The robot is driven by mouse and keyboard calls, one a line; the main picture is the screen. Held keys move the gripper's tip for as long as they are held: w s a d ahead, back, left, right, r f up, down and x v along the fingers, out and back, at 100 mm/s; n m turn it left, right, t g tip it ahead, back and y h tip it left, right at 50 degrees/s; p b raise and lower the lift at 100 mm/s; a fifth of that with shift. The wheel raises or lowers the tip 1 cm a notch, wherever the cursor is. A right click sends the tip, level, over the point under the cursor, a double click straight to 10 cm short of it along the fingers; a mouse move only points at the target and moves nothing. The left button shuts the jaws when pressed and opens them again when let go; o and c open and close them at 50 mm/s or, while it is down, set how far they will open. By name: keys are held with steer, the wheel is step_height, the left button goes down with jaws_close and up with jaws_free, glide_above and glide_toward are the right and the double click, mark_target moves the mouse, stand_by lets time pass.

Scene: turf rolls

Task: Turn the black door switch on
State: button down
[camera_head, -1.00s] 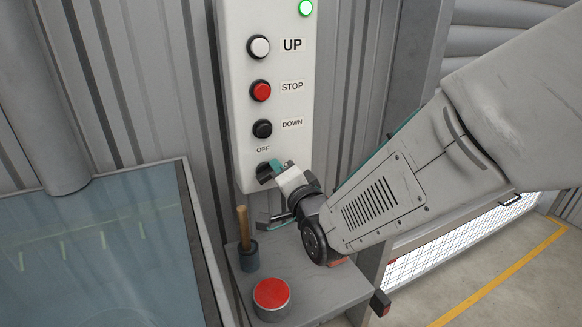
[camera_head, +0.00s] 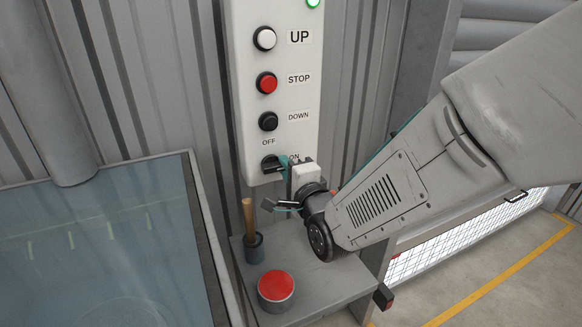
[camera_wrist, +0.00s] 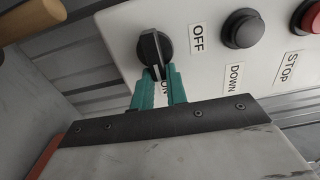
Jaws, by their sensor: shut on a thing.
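The black door switch (camera_head: 271,164) is a rotary knob at the bottom of the white control panel (camera_head: 243,100). It also shows in the wrist view (camera_wrist: 152,47), where its lever points toward the ON label (camera_wrist: 164,88). The OFF label (camera_head: 268,142) is above the knob. My gripper (camera_head: 284,166) comes from the right, and its teal fingers are shut on the end of the lever, one on each side, as the wrist view shows (camera_wrist: 159,76). The fingers partly cover the ON label.
Above the switch are the DOWN button (camera_head: 268,121), the red STOP button (camera_head: 266,83), the white UP button (camera_head: 264,39) and a lit green lamp (camera_head: 313,3).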

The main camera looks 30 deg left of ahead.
steer(key=shift+f, duration=0.1)
steer(key=c, duration=1.4)
jaws_free()
steer(key=v, duration=0.8)
steer(key=shift+w, duration=0.1)
